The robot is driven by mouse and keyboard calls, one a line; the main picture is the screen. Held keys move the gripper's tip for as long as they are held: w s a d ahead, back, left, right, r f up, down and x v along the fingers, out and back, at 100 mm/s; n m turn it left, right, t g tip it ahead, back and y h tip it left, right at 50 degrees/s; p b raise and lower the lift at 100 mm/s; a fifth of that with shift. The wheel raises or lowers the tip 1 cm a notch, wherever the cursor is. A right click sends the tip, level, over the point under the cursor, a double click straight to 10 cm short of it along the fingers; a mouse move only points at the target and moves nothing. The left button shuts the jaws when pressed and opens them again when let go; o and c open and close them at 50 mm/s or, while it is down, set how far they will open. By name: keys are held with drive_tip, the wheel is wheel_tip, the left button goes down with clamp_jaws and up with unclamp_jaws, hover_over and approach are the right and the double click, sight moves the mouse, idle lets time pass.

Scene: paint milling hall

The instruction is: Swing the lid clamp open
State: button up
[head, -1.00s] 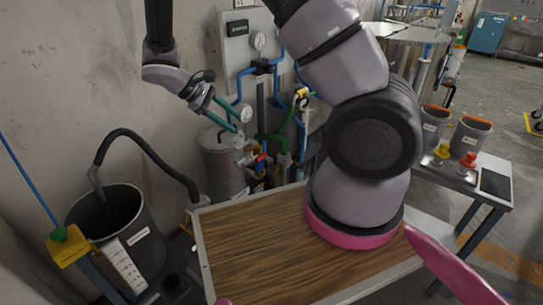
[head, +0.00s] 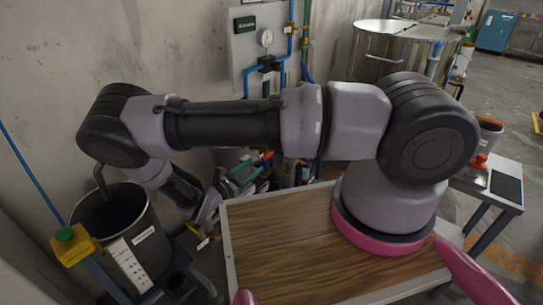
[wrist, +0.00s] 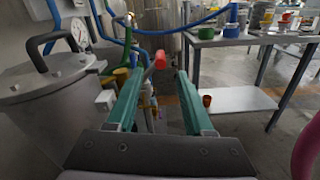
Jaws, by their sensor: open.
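A grey lidded vessel (wrist: 45,125) fills the left of the wrist view, with a pressure gauge (wrist: 80,33) and a black hose at its lid (wrist: 45,82). A red-ended part (wrist: 160,59), like a handle, shows between my fingers, beyond their tips; I cannot tell for sure whether it is the lid clamp. My gripper (wrist: 157,78) has two teal fingers, wide apart with nothing between them. It lies just right of the lid. In the head view my gripper (head: 250,170) is low behind the wooden-topped bench, and my arm hides most of the vessel.
The wooden bench top (head: 285,265) is bare in front. Blue and green pipes and a wall panel (head: 245,55) with a gauge are behind. A grey side table (head: 500,190) stands at the right.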

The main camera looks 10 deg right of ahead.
drive_tip(key=x, duration=0.9)
drive_tip(key=shift+w+d, duration=0.2)
drive_tip(key=shift+d, duration=0.05)
clamp_jaws()
idle(1.0)
